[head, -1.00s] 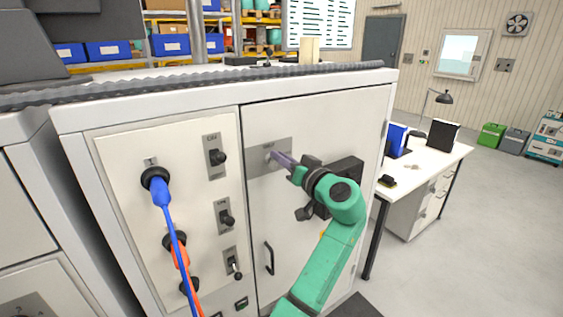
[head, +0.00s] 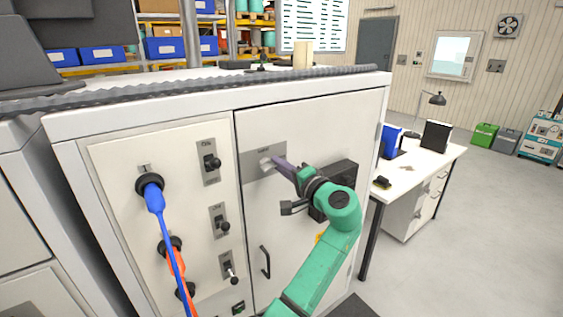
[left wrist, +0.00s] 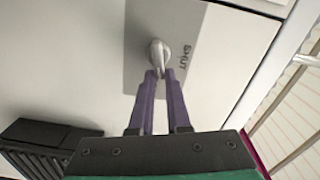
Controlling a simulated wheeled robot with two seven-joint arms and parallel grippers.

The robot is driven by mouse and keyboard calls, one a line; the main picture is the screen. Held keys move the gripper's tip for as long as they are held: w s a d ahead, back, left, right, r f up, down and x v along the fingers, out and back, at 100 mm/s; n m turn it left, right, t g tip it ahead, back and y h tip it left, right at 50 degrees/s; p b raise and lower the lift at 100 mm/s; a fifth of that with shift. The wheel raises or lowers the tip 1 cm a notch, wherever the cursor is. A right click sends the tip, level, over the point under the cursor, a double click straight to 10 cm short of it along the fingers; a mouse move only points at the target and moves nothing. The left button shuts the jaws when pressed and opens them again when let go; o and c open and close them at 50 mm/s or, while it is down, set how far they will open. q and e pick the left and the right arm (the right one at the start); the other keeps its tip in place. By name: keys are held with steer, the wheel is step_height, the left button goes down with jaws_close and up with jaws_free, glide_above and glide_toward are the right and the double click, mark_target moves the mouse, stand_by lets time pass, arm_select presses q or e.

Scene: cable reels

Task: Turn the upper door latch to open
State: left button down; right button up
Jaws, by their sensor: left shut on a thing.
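The upper door latch is a small pale knob (head: 265,164) on a grey plate (head: 254,174) at the upper left of the white cabinet door (head: 320,125). In the left wrist view the latch (left wrist: 158,52) shows as a metal turn handle, with the word SHUT on the plate (left wrist: 192,30) beside it. My left gripper (head: 272,162) reaches the latch from the right. Its purple fingers (left wrist: 160,74) are closed on the near end of the latch handle and partly hide it. My right gripper is not in view.
A black door handle (head: 265,262) sits lower on the door. A black box (head: 343,176) is fixed on the door behind my wrist. A panel with switches (head: 211,162) and a blue cable (head: 158,205) lies to the left. A white desk (head: 425,160) stands right of the cabinet.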

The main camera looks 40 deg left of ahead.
arm_select(q)
steer(key=shift+a+m+p, duration=0.1)
steer(key=shift+m+p, duration=0.5)
steer(key=shift+m, duration=0.8)
steer(key=c, duration=0.9)
jaws_free()
steer(key=shift+a, duration=0.1)
steer(key=shift+s+f, duration=0.1)
steer(key=shift+f, duration=0.05)
steer(key=b+v, duration=0.5)
steer(key=v, duration=0.9)
steer(key=shift+f+b, duration=0.15)
steer(key=shift+b, duration=0.25)
